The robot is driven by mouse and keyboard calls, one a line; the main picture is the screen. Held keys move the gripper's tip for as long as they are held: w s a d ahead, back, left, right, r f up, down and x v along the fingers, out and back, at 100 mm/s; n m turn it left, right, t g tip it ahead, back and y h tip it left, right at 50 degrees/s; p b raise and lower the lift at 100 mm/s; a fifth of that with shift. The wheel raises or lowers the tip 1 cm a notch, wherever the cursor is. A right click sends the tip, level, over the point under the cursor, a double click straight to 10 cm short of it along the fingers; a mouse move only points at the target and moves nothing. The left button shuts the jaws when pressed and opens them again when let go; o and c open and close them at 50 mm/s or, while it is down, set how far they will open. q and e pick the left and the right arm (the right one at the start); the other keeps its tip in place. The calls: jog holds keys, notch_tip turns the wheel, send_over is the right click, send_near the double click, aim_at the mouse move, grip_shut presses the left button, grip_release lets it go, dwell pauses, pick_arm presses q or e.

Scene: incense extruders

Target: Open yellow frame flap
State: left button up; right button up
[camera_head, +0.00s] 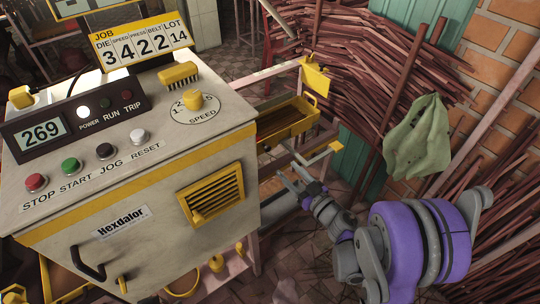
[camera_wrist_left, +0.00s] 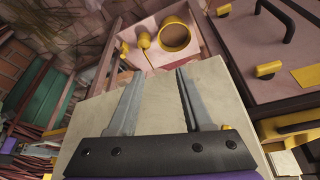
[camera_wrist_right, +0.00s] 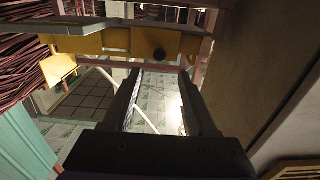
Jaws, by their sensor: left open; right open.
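A yellow plate (camera_head: 315,77) sits at the end of a pale rail on the frame right of the machine. It stands tilted; I cannot tell whether it is the flap. It seems to show in the right wrist view (camera_wrist_right: 60,66) too. A second yellow piece (camera_head: 325,153) lies lower on the frame. My right gripper (camera_head: 292,178) is open and empty, below the yellow tray and beside the machine. In the right wrist view its fingers (camera_wrist_right: 160,74) point toward the tray's underside region. My left gripper (camera_wrist_left: 155,76) is open and empty, hidden in the head view.
The cream Hexdalor machine (camera_head: 130,175) fills the left. A yellow tray (camera_head: 288,120) sits on the frame. A green cloth (camera_head: 417,140) hangs at the right before bundled sticks (camera_head: 350,50).

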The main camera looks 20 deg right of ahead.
aim_at(269, 150)
jog(key=x, duration=1)
jog(key=shift+w, duration=0.1)
grip_shut()
